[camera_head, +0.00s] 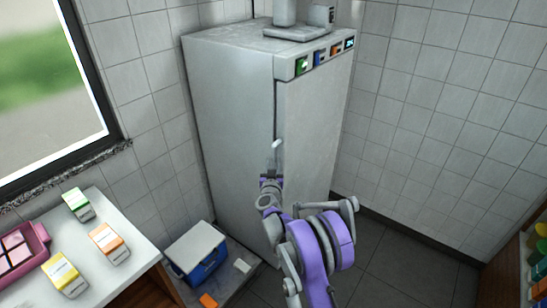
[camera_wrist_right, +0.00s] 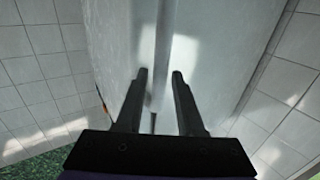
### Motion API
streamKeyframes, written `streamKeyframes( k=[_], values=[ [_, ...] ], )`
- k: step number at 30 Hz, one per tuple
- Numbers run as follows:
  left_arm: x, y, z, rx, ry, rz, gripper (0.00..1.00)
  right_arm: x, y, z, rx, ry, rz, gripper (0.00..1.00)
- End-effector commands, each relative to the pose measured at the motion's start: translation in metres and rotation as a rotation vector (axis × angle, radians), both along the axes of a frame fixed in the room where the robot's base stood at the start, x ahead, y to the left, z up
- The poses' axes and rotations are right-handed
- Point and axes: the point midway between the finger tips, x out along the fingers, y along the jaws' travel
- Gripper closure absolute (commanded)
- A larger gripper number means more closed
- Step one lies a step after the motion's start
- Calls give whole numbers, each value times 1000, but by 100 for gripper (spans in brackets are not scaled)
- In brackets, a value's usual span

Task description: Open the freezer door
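The freezer (camera_head: 230,110) is a tall pale-grey cabinet against the tiled corner in the head view. Its door (camera_head: 312,130) is the face turned right, and it looks shut. My right gripper (camera_head: 273,160) is at the door's left vertical edge, by a small pale piece that may be the handle. In the right wrist view my right gripper (camera_wrist_right: 159,77) has its two dark fingers apart, with the pale freezer front (camera_wrist_right: 215,50) and a vertical strip beyond the gap. I cannot tell whether the fingers touch the strip. My left gripper is not in view.
A white-topped table (camera_head: 128,238) with small cartons and a pink tray (camera_head: 22,252) stands at left. Dark floor (camera_head: 400,255) lies clear at right, before shelves (camera_head: 515,265).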

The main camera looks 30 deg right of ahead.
Motion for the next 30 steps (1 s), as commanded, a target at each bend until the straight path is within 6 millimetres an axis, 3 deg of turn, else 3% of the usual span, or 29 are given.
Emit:
streamKeyframes(
  k=[6, 16, 17, 23, 30],
  values=[
    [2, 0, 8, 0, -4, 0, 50, 21, -13, 1, -1, -1, 0, 63],
    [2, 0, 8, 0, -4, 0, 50, 24, -16, 0, 0, 0, 1, 63],
    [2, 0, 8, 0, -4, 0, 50, 24, -16, 0, 0, 0, 1, 65],
    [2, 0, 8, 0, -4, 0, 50, 24, -15, 0, 0, 0, 1, 100],
    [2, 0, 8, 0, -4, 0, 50, 24, -15, 0, 0, 0, 1, 100]
  ],
)
